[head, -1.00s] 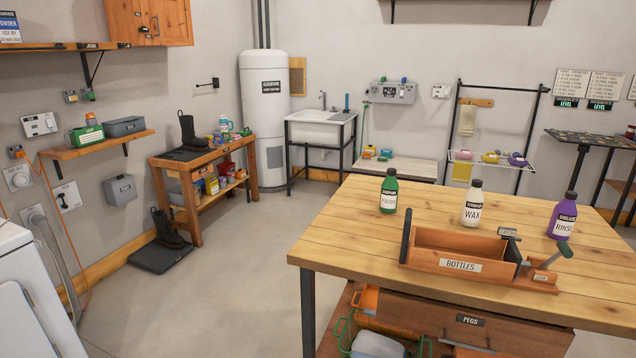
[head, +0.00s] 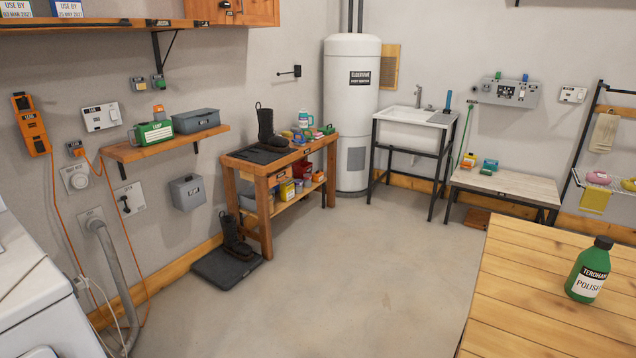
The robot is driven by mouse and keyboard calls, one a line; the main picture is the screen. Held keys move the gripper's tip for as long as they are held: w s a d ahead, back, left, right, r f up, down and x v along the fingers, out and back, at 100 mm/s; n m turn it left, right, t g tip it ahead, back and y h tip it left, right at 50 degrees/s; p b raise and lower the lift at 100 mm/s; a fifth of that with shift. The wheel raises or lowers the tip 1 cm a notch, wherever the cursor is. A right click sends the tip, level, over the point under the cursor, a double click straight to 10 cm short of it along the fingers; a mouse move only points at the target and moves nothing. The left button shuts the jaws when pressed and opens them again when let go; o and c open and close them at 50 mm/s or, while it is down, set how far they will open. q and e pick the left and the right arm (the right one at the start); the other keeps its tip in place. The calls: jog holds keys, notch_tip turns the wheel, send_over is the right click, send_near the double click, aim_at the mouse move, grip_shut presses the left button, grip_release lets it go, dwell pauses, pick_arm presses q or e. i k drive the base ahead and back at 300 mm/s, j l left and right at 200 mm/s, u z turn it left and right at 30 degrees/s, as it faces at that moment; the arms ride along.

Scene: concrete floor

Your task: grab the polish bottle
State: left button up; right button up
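The polish bottle (head: 589,270) is green with a black cap and a white label reading POLISH. It stands upright on the wooden table (head: 520,315) at the right side of the head view. Nothing touches it. Neither of my grippers shows in the head view.
A workbench (head: 266,185) with boots and small containers stands against the left wall. A white water heater (head: 350,125), a sink (head: 414,130) and a low table (head: 505,184) line the back. A white appliance (head: 40,290) is at the left edge. The concrete floor (head: 330,270) between is clear.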

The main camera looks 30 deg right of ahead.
aim_at(591, 268)
jog(key=i+z, duration=0.4)
jog(key=i+j+z, duration=0.2)
jog(key=i+z, duration=0.2)
jog(key=i+j+z, duration=0.25)
jog(key=z, duration=0.15)
jog(key=i+z, duration=0.15)
jog(key=z, duration=0.3)
jog(key=i+j+z, duration=0.1)
jog(key=z, duration=0.3)
jog(key=i+j+z, duration=0.1)
jog(key=z, duration=0.35)
jog(key=i+j+z, duration=0.1)
jog(key=z, duration=0.35)
jog(key=i+j+z, duration=0.1)
jog(key=z, duration=0.35)
jog(key=i+j+z, duration=0.1)
jog(key=j+z, duration=0.5)
jog(key=z, duration=0.25)
jog(key=j+z, duration=0.4)
jog(key=i+l, duration=0.05)
jog(key=l, duration=0.05)
